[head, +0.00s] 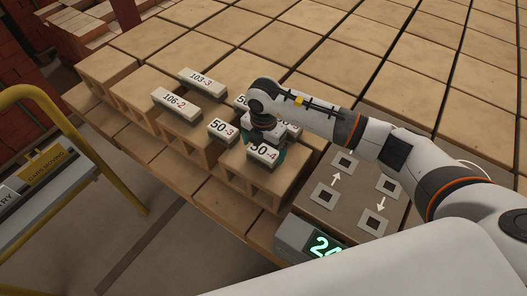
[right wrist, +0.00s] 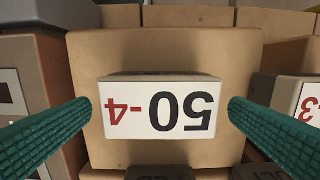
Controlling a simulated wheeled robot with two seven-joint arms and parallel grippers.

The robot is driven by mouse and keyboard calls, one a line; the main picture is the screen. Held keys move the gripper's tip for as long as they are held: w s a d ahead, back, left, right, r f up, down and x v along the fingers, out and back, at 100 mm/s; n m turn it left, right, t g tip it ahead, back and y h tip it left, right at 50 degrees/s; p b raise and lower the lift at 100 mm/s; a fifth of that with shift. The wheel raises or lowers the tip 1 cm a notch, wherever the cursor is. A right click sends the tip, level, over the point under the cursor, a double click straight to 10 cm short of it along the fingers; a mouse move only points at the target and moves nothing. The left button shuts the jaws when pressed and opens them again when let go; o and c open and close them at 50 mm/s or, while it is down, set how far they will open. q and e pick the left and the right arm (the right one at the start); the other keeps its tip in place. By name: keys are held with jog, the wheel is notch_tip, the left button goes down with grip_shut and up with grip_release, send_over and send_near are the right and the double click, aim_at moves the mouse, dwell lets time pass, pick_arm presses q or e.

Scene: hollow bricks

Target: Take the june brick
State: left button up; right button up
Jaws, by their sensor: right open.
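No label that I can read says june. My right gripper (head: 268,141) is over a small white-faced block marked 50-4 (head: 263,153) on top of a tan hollow brick. In the right wrist view the 50-4 block (right wrist: 160,107) appears upside down between my open green fingers (right wrist: 158,103), with a gap on each side. Beside it in the head view is a block marked 50-3 (head: 222,130). Farther back are blocks marked 106-2 (head: 175,105) and 103-3 (head: 202,82). More labelled blocks are partly hidden behind my right gripper. My left gripper is not in view.
Tan hollow bricks (head: 180,60) form a stepped stack across the back. A panel with square marks and white arrows (head: 355,190) lies right of the gripper, by a green-lit display (head: 325,246). A yellow rail (head: 75,135) stands at left.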

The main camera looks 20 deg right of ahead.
jog(key=shift+f, duration=1.15)
jog(key=c, duration=1.2)
jog(key=shift+r, duration=0.1)
jog(key=shift+w, duration=0.1)
